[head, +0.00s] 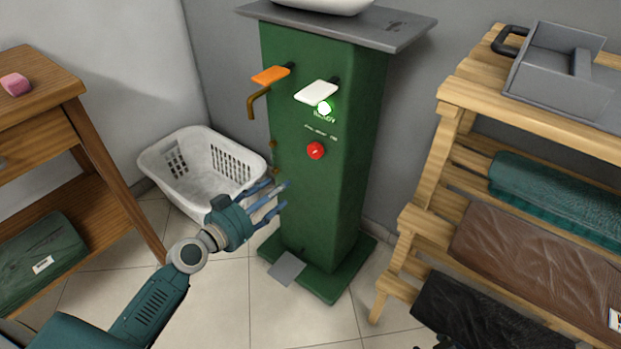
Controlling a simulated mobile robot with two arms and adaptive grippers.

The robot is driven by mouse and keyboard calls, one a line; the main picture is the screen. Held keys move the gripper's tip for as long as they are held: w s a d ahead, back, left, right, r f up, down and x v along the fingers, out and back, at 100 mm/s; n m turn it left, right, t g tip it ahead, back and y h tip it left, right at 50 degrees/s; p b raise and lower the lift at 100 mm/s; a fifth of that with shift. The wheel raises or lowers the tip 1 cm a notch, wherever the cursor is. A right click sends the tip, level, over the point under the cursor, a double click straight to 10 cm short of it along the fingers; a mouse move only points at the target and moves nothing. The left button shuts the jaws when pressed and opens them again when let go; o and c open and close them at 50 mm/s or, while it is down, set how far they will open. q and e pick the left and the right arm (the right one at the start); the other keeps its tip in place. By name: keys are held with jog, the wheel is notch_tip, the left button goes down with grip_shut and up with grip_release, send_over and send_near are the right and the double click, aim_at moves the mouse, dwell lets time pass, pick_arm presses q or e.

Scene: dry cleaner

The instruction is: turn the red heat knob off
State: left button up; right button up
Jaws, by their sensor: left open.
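The red heat knob (316,151) is a small round knob on the front of a green machine column (351,180). Small markings show just above it, too small to read. A lit white-green indicator (324,108) glows above the knob. My left gripper (276,200) is open and empty, in front of the column's left side. In the picture it is below and left of the knob, apart from it. My right gripper cannot be made out; only a small dark part shows at the bottom edge.
An orange lever (271,75) and a white lever (316,92) stick out above the knob. A white laundry basket (187,195) stands left of the column. A wooden table (40,88) is at left and a wooden rack (450,92) with folded fabrics is at right.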

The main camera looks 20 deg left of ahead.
pick_arm(q)
jog(key=m+t+h+b, duration=0.1)
jog(key=m+h+b, duration=0.1)
send_near(312, 154)
jog(key=p+x, duration=0.2)
jog(key=x, duration=0.6)
jog(key=shift+r, duration=0.1)
jog(key=shift+w+d, duration=0.3)
jog(key=shift+w, duration=0.25)
pick_arm(e)
jog(key=s+d+r+g, duration=0.1)
jog(key=s+d+g, duration=0.1)
jog(key=s, duration=0.7)
jog(key=shift+d+r+g+h, duration=0.3)
jog(key=shift+r+g+h, duration=0.1)
jog(key=shift+g, duration=0.1)
jog(key=shift+f, duration=0.1)
pick_arm(q)
jog(key=c, duration=1.1)
